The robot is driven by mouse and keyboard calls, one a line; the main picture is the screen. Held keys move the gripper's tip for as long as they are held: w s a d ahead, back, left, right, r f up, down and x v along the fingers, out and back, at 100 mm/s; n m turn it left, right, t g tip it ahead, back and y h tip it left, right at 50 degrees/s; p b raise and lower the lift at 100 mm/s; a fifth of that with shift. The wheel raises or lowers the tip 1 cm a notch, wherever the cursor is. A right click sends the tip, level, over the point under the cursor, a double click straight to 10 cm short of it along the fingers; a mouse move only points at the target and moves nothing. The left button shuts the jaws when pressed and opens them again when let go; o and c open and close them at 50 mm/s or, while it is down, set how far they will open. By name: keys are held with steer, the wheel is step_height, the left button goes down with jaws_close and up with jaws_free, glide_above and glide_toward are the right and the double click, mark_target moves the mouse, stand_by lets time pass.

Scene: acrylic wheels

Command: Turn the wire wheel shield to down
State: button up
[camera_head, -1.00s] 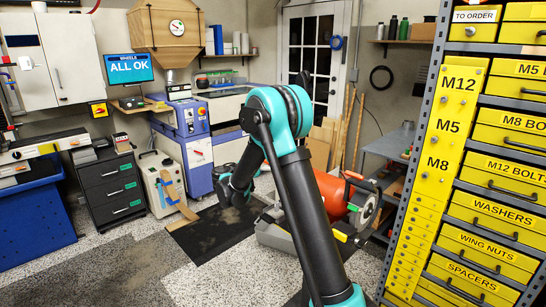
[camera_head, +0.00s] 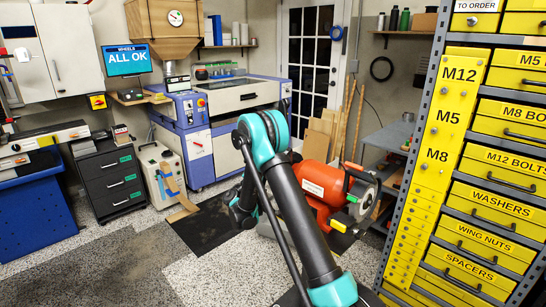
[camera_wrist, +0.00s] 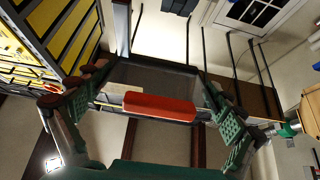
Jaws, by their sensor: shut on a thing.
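In the wrist view, my gripper (camera_wrist: 153,100) has its two green-padded fingers on either side of the wire wheel shield (camera_wrist: 150,77). The shield is a clear, greyish pane with a red strip along its near edge. The fingers are shut on its sides. In the head view, the orange bench grinder (camera_head: 322,186) stands behind my arm, with a grey wheel guard (camera_head: 364,192) at its right end. My arm covers the grinder's left side, and hides my fingers and the held shield there.
A tall rack of yellow labelled drawers (camera_head: 490,205) stands close on the right. A grey workbench (camera_head: 393,137) is behind the grinder. A blue-and-white machine (camera_head: 198,150) and a black drawer cabinet (camera_head: 111,182) stand left.

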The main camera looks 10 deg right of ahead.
stand_by(0.3)
steer(key=o, duration=1.3)
steer(key=shift+f, duration=0.1)
steer(key=v, duration=1.2)
